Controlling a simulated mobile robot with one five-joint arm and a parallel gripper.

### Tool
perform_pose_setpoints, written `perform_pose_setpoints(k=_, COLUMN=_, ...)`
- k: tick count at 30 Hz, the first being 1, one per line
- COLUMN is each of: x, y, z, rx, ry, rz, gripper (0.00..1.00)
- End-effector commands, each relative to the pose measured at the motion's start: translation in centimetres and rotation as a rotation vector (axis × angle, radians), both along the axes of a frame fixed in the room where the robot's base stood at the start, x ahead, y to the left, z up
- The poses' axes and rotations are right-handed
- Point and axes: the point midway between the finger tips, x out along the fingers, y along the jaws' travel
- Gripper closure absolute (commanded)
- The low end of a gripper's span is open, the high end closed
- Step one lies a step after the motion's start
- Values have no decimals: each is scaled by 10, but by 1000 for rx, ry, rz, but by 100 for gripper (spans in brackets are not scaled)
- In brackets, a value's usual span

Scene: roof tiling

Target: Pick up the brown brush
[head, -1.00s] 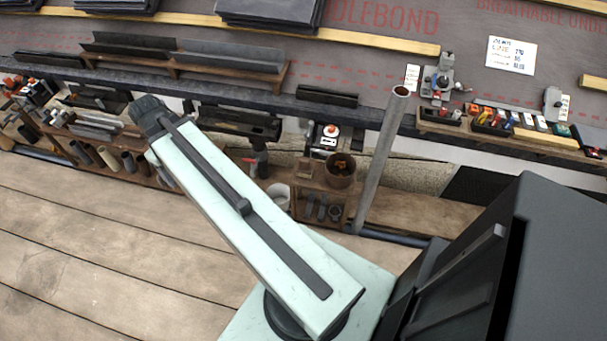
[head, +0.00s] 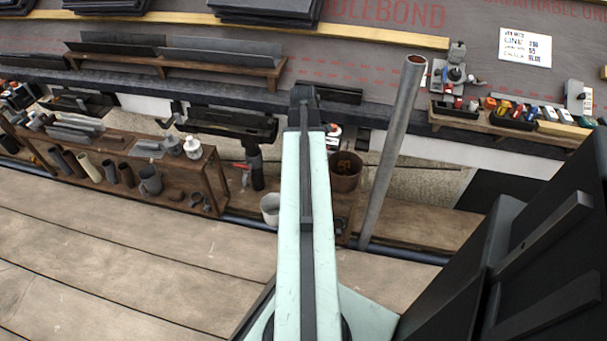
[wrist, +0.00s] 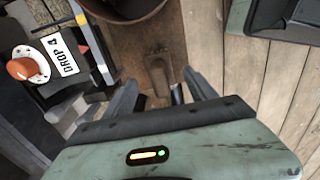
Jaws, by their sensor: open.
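The brown brush (wrist: 158,72) lies on a narrow brown wooden top (wrist: 178,35) in the wrist view, its colour close to the wood's. My gripper (wrist: 160,84) is open, with one dark finger on each side of the brush's near end. The fingers look apart from it; I cannot tell how high they are above the wood. The near end of the brush is partly cut off by my gripper body. In the head view my arm hides the gripper and I cannot make out the brush.
A brown bucket (wrist: 125,8) stands just beyond the brush; it also shows in the head view (head: 346,172). A "DROP 4" sign (wrist: 60,57) and an orange-topped knob (wrist: 22,68) are at left. An upright grey pipe (head: 392,150) stands right of my arm. Bare planks (head: 110,255) lie at left.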

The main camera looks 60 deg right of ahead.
Motion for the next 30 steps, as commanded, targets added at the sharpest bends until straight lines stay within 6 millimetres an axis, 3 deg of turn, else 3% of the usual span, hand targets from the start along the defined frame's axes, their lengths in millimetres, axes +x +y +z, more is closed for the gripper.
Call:
perform_pose_setpoints(k=5, x=0, y=0, z=-8, rx=0, ry=0, rz=0, gripper=35)
perform_pose_setpoints(k=14, x=0, y=1, z=-56, rx=0, ry=0, rz=0, gripper=35)
perform_pose_setpoints(k=21, x=0, y=1, z=-53, rx=0, ry=0, rz=1, gripper=35)
perform_pose_setpoints(k=23, x=0, y=1, z=-53, rx=0, ry=0, rz=1, gripper=46)
perform_pose_setpoints(k=28, x=0, y=1, z=-53, rx=0, ry=0, rz=1, gripper=93)
perform_pose_setpoints(k=29, x=1, y=1, z=-53, rx=0, ry=0, rz=1, gripper=100)
perform_pose_setpoints(k=30, x=1, y=1, z=-53, rx=0, ry=0, rz=1, gripper=100)
